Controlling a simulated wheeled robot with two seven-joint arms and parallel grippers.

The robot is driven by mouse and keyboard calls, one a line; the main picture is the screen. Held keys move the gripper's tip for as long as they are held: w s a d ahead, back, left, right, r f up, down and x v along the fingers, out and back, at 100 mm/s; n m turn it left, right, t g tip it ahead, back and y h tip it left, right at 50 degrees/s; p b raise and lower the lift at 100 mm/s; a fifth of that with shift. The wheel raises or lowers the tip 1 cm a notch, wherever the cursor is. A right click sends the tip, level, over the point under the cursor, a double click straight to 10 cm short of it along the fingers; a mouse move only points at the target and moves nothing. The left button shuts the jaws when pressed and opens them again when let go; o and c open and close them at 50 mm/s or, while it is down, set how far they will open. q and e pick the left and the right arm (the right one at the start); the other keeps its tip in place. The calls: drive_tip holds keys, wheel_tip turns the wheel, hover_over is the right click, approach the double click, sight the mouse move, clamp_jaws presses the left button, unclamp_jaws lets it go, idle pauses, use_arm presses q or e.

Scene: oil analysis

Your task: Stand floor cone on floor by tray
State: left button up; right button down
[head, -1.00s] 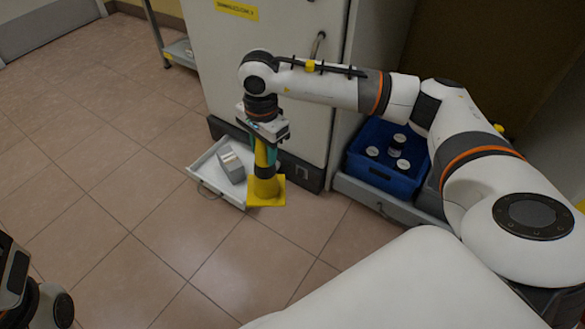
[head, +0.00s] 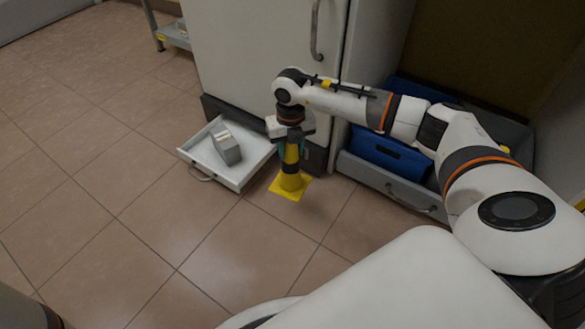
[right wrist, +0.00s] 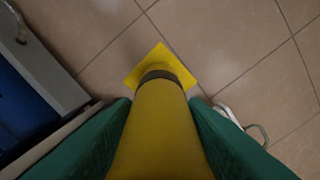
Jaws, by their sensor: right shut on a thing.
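The yellow floor cone (head: 291,181), with a square base and a dark band, is upright at the right of the white tray (head: 236,180). My right gripper (head: 292,150) is shut on its upper part from above. In the right wrist view the cone (right wrist: 160,125) runs between the green fingers, its square base away from me over the tiles. I cannot tell whether the base touches the floor. A corner of the tray also shows in the right wrist view (right wrist: 234,118). My left gripper is not in view.
A grey block (head: 226,147) lies in the tray, which sits low at the foot of a white cabinet (head: 255,60). A blue crate (head: 385,155) sits in a low grey drawer (head: 385,184) to the right. The tiled floor in front is clear.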

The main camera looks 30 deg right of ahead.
sight(293, 174)
drive_tip(key=shift+d+f+m+b, duration=0.25)
drive_tip(key=shift+f+m+b, duration=0.05)
drive_tip(key=shift+f+m, duration=0.35)
wheel_tip(293, 174, down, 10)
drive_tip(key=b, duration=0.7)
drive_tip(key=shift+r, duration=0.2)
drive_tip(key=c, duration=0.9)
unclamp_jaws()
drive_tip(key=shift+o, duration=0.2)
